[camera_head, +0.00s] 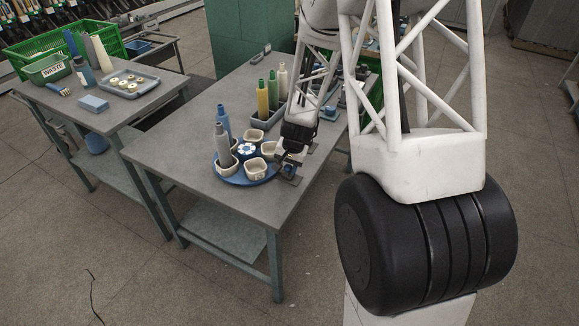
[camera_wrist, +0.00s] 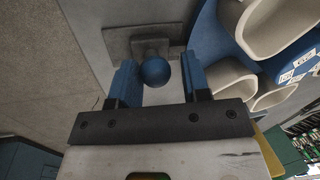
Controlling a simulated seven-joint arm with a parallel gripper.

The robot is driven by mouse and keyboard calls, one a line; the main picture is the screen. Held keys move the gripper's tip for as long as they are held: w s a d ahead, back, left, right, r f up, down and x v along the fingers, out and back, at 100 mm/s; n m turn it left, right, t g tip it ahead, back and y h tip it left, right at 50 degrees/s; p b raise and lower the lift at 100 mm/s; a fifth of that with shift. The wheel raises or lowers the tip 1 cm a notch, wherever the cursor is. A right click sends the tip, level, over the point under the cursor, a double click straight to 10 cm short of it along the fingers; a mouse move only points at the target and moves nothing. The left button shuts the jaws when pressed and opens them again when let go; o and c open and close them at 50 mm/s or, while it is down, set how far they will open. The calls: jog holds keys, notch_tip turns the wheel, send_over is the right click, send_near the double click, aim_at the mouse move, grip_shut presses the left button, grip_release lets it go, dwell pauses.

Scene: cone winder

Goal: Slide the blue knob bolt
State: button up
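The blue knob (camera_wrist: 155,71) is a round ball in the wrist view, in front of a grey bracket on a flat metal plate (camera_wrist: 118,42). My gripper (camera_wrist: 160,64) has its two blue fingers on either side of the knob. A gap shows on the knob's right. The left finger is very close to the knob, and I cannot tell whether it touches. In the head view my gripper (camera_head: 289,160) is low at the table's right side, beside the blue round tray. There it hides most of the bolt, and the bolt's slide position is unclear.
The blue round tray (camera_head: 229,178) with several pale cups and grey and blue cones is just left of my gripper; its cups are close in the wrist view (camera_wrist: 230,78). Yellow, green and cream cones stand behind. The table's front (camera_head: 185,155) is clear. A second table (camera_head: 70,105) stands left.

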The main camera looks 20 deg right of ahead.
jog(key=o, duration=0.3)
jog(key=shift+r, duration=0.2)
jog(key=shift+s+d+r, duration=0.15)
jog(key=shift+d+r, duration=0.05)
jog(key=shift+r, duration=1)
jog(key=shift+s+d+r, duration=0.1)
jog(key=shift+d+r, duration=0.1)
jog(key=shift+r, duration=1.05)
jog(key=shift+s+d+r, duration=0.15)
jog(key=shift+d+r, duration=0.05)
jog(key=shift+r, duration=1)
jog(key=shift+r, duration=0.15)
